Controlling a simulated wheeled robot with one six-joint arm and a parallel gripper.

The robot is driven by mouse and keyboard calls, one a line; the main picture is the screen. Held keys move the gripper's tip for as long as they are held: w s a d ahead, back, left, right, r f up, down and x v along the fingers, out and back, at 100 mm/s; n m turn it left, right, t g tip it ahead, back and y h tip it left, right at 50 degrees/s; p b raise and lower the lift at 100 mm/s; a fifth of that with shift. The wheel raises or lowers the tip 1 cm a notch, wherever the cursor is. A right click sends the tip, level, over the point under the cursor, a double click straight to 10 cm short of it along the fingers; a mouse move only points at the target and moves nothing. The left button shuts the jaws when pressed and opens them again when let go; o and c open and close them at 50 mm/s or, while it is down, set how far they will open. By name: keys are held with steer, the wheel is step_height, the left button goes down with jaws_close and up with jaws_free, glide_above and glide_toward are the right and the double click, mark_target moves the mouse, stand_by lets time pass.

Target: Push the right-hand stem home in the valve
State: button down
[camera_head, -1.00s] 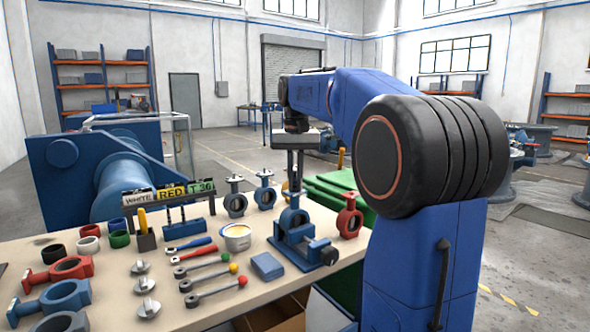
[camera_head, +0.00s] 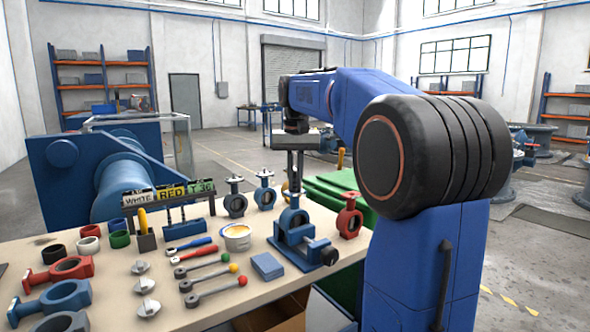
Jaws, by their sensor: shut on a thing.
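A blue butterfly valve (camera_head: 286,219) stands upright in a blue vice (camera_head: 300,249) near the right end of the bench. My gripper (camera_head: 292,186) points straight down over it, with its fingers just above the valve's neck. It is shut on a thin stem, mostly hidden between the fingers; its lower end meets the top of the valve. I cannot tell how deep the stem sits.
A dark grey valve (camera_head: 235,206), a blue valve (camera_head: 265,198) and a red valve (camera_head: 349,223) stand near the vice. A tub (camera_head: 237,243), a blue block (camera_head: 267,266), handled levers and loose discs lie in front and left. A green bin (camera_head: 325,192) is behind the bench.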

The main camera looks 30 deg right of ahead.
mark_target(295, 192)
steer(key=shift+s+a+f+g, duration=0.1)
steer(key=shift+f+g, duration=0.4)
steer(key=shift+f, duration=1.45)
steer(key=c, duration=1.9)
jaws_free()
steer(key=shift+o, duration=0.7)
steer(key=shift+w+r, duration=0.2)
steer(key=shift+r, duration=0.8)
steer(key=shift+w+r, duration=0.2)
steer(key=shift+r, duration=2.2)
